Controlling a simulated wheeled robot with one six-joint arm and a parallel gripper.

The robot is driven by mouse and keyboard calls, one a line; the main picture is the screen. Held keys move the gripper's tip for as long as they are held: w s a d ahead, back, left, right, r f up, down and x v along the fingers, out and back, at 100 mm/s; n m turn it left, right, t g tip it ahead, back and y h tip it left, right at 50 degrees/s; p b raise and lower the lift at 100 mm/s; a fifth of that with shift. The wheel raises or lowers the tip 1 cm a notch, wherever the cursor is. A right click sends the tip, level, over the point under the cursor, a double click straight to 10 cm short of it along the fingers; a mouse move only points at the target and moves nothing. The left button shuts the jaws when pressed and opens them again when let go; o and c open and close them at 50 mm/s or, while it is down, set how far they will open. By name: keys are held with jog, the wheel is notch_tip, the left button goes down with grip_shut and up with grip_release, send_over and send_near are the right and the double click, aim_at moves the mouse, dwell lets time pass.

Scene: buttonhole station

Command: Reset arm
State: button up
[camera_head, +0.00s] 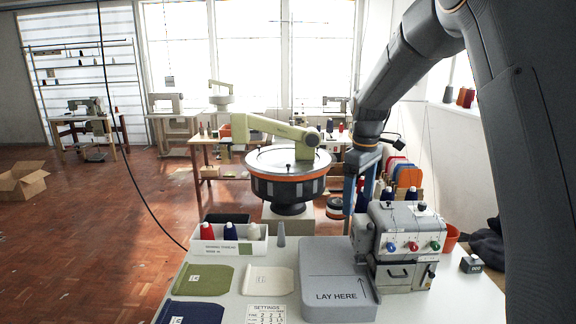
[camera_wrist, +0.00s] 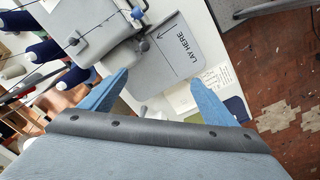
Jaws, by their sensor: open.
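My gripper (camera_wrist: 160,88) is open in the wrist view, its two blue fingers apart with nothing between them. In the head view my arm comes down from the upper right and the blue gripper (camera_head: 353,192) hangs above the back of the table, behind the grey buttonhole machine (camera_head: 385,222). The machine has red, blue and green knobs on its front. The grey pad marked LAY HERE (camera_head: 336,252) lies left of the machine, bare. In the wrist view the pad (camera_wrist: 172,62) shows beyond the fingers, apart from them.
Green cloth (camera_head: 186,280), cream cloth (camera_head: 268,281) and navy cloth (camera_head: 190,313) lie on the white table (camera_head: 228,291). A white thread tray (camera_head: 208,246) with several spools, a grey cone (camera_head: 281,236) and a settings card (camera_head: 266,314) are there too. A round machine (camera_head: 288,187) stands behind.

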jog(key=s+f+m+t, duration=0.1)
jog(key=s+f+m, duration=0.2)
jog(key=s, duration=0.6)
jog(key=s+f+m, duration=0.3)
jog(key=s, duration=0.6)
jog(key=s+f+m+t, duration=0.1)
jog(key=s+f+m, duration=0.25)
jog(key=s, duration=0.55)
notch_tip(320, 180, down, 11)
jog(key=s+g+b, duration=0.1)
jog(key=g+b, duration=0.1)
jog(key=b, duration=0.8)
